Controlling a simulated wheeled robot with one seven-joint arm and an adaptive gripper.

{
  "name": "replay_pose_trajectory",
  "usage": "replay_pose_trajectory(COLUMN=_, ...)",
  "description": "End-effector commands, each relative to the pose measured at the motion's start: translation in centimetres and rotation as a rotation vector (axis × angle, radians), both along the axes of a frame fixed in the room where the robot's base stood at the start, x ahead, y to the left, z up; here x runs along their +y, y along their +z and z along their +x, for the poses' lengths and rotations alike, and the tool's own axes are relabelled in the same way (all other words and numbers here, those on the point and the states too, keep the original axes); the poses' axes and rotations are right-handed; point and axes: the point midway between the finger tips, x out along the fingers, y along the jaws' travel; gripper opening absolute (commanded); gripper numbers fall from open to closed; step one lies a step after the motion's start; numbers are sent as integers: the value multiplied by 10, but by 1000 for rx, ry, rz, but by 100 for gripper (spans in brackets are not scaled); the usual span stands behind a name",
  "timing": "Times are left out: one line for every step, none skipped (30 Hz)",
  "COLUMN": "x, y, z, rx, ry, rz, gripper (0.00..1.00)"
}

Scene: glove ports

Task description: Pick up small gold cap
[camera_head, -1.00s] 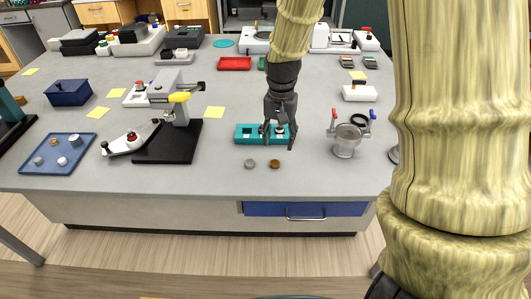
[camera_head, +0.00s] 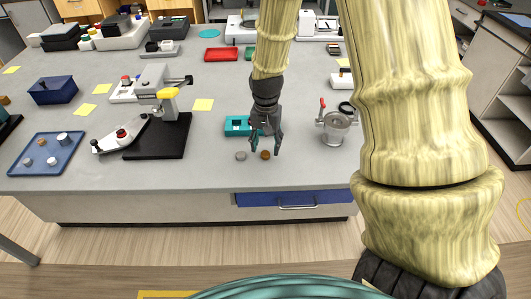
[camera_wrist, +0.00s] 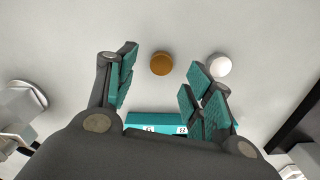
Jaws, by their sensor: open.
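The small gold cap (camera_head: 265,155) lies on the grey table near its front edge, to the right of a small silver-grey cap (camera_head: 241,156). In the wrist view the gold cap (camera_wrist: 161,63) shows between and beyond the fingertips, nearer the picture's top. The pale cap (camera_wrist: 221,64) sits to its right, beyond the right finger. My gripper (camera_head: 265,148) is open and empty, above the table close to the gold cap. In the wrist view my gripper's (camera_wrist: 161,80) teal-padded fingers stand wide apart and do not touch the cap.
A black-based press (camera_head: 160,138) and a blue tray (camera_head: 47,153) are to the left. The table's front edge is close to the caps.

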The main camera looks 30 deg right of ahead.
Motion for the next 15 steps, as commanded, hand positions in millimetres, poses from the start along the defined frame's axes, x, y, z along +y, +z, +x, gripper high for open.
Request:
replay_pose_trajectory(x=1, y=-3, z=0, rx=4, ry=0, rz=1, gripper=52)
replay_pose_trajectory(x=1, y=-6, z=0, rx=4, ry=0, rz=1, gripper=52)
replay_pose_trajectory(x=2, y=-9, z=1, rx=2, ry=0, rz=1, gripper=52)
replay_pose_trajectory(x=2, y=-12, z=1, rx=2, ry=0, rz=1, gripper=52)
replay_pose_trajectory(x=2, y=-15, z=0, rx=4, ry=0, rz=1, gripper=52)
replay_pose_trajectory(x=2, y=-20, z=0, rx=4, ry=0, rz=1, gripper=52)
replay_pose_trajectory(x=2, y=-22, z=1, rx=2, ry=0, rz=1, gripper=52)
replay_pose_trajectory(x=2, y=-25, z=1, rx=1, ry=0, rz=0, gripper=52)
replay_pose_trajectory(x=2, y=-28, z=1, rx=3, ry=0, rz=0, gripper=52)
replay_pose_trajectory(x=2, y=-30, z=1, rx=3, ry=0, rz=0, gripper=52)
replay_pose_trajectory(x=2, y=-31, z=1, rx=2, ry=0, rz=-1, gripper=52)
replay_pose_trajectory(x=2, y=-33, z=1, rx=1, ry=0, rz=0, gripper=52)
replay_pose_trajectory(x=2, y=-34, z=1, rx=1, ry=0, rz=-1, gripper=52)
replay_pose_trajectory(x=2, y=-34, z=1, rx=1, ry=0, rz=-1, gripper=52)
replay_pose_trajectory(x=2, y=-35, z=1, rx=0, ry=0, rz=0, gripper=52)
